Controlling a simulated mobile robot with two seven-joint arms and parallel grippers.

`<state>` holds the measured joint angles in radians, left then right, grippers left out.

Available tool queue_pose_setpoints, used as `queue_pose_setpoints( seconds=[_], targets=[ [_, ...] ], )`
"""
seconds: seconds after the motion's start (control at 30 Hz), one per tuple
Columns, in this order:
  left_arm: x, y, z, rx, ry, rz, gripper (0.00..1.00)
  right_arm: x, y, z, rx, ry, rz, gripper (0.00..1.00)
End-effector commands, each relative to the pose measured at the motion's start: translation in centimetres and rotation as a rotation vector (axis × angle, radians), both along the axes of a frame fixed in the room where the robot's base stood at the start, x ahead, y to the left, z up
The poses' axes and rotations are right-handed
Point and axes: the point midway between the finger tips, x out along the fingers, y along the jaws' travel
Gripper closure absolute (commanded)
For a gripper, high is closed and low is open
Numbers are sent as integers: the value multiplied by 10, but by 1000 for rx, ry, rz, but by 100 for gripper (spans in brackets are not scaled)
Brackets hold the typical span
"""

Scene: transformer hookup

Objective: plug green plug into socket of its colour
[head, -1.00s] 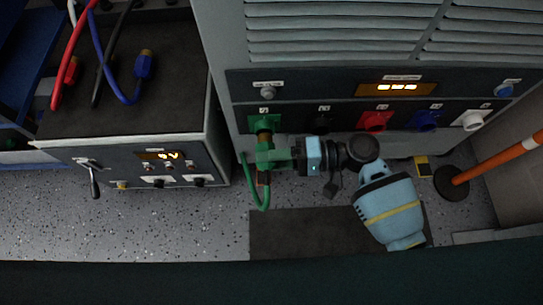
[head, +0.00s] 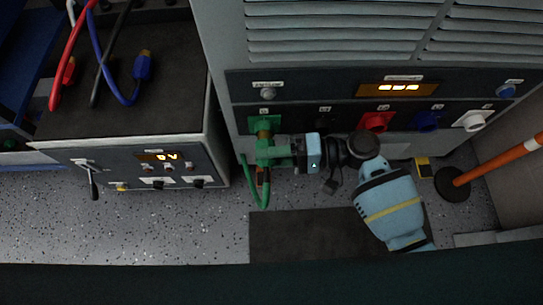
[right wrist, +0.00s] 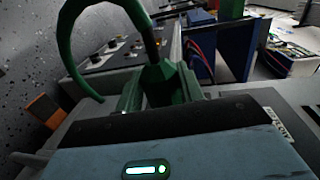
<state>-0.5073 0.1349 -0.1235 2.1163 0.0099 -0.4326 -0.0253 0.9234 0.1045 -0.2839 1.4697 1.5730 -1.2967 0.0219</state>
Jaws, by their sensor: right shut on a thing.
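The green plug (head: 264,152) is upright in the head view, its brass tip pointing up at the green socket (head: 256,123) on the cabinet's dark socket strip. The tip overlaps the socket's lower edge, with some brass still showing; I cannot tell how deep it sits. My right gripper (head: 283,156) comes from the right and is shut on the plug's body. In the right wrist view the plug (right wrist: 168,84) sits just beyond the gripper, with its green cable arching up and left. My left gripper is not in view.
Black, red (head: 376,121), blue (head: 424,120) and white (head: 472,120) sockets run right along the strip. A cart (head: 130,120) at left carries red, black and blue cables. An orange-white pole (head: 500,157) stands at right. Dark mat (head: 300,235) lies on the floor.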

Motion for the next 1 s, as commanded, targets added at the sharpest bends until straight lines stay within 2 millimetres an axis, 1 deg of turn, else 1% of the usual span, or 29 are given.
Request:
queue_pose_setpoints(
  seconds=[0.77, 1.0],
  targets=[
    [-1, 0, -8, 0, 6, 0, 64, 15, 0, 0, 1, 1, 0, 82],
    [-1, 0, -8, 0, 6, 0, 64, 15, 0, 1, 1, 0, 0, 82]
  ],
)
